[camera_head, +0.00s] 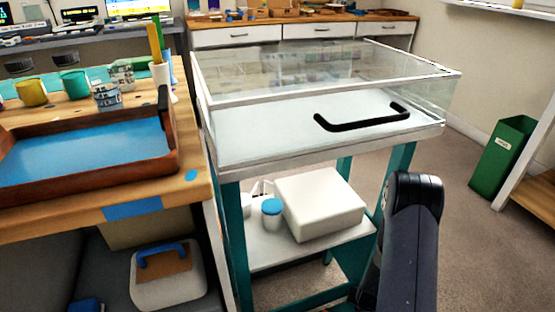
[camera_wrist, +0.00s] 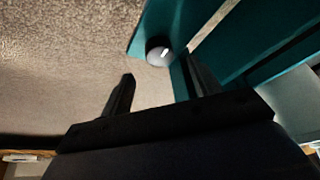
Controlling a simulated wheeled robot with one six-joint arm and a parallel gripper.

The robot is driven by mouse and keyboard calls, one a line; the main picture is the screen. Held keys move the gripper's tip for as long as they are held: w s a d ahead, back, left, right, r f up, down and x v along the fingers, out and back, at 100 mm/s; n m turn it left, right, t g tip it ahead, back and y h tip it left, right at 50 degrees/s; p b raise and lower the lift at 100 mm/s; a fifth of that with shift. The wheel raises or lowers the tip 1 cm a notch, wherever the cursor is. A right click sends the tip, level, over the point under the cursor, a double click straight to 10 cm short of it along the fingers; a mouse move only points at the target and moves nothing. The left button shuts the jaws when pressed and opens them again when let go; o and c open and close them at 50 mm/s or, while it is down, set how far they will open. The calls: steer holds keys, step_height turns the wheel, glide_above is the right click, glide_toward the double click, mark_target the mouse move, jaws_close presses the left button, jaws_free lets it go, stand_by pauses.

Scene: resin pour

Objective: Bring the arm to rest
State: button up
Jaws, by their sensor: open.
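My arm (camera_head: 405,240) rises at the lower right of the head view, in front of the teal cart. My gripper is not visible in the head view. In the wrist view my gripper (camera_wrist: 160,85) shows as two dark fingers spread apart, with nothing between them but carpet. The fingers are near a teal leg of the cart (camera_wrist: 245,45) and a round grey caster (camera_wrist: 159,51).
The teal cart carries a clear box (camera_head: 325,75) with a black handle (camera_head: 362,117). Its lower shelf holds a white box (camera_head: 320,203) and a blue-lidded jar (camera_head: 271,213). A wooden bench with a blue-lined tray (camera_head: 85,150) stands left. A green bin (camera_head: 502,157) stands right; carpet between is clear.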

steer(key=b+x, duration=0.2)
steer(key=x, duration=0.4)
steer(key=shift+s+f, duration=0.1)
steer(key=shift+r+n, duration=0.4)
steer(key=shift+r, duration=0.05)
steer(key=shift+s+n+y+p, duration=0.1)
steer(key=shift+n+y+p, duration=0.65)
steer(key=shift+n, duration=1.05)
steer(key=shift+d+r+n+y+p, duration=0.1)
steer(key=shift+n+y+p, duration=0.5)
steer(key=shift+n+p, duration=0.5)
steer(key=shift+d+n+y+p, duration=0.1)
steer(key=shift+n+y+p, duration=0.55)
steer(key=shift+n, duration=0.75)
steer(key=shift+d+n+g+y+p, duration=0.1)
steer(key=shift+n+g+y+p, duration=0.35)
steer(key=shift+n+p, duration=1.05)
steer(key=shift+n+g+y+b, duration=0.25)
steer(key=shift+n+g+y, duration=0.1)
steer(key=shift+n, duration=1)
steer(key=shift+n+g+y+b, duration=0.25)
steer(key=shift+n+g+y, duration=0.05)
steer(key=shift+n, duration=1.05)
steer(key=shift+d, duration=0.1)
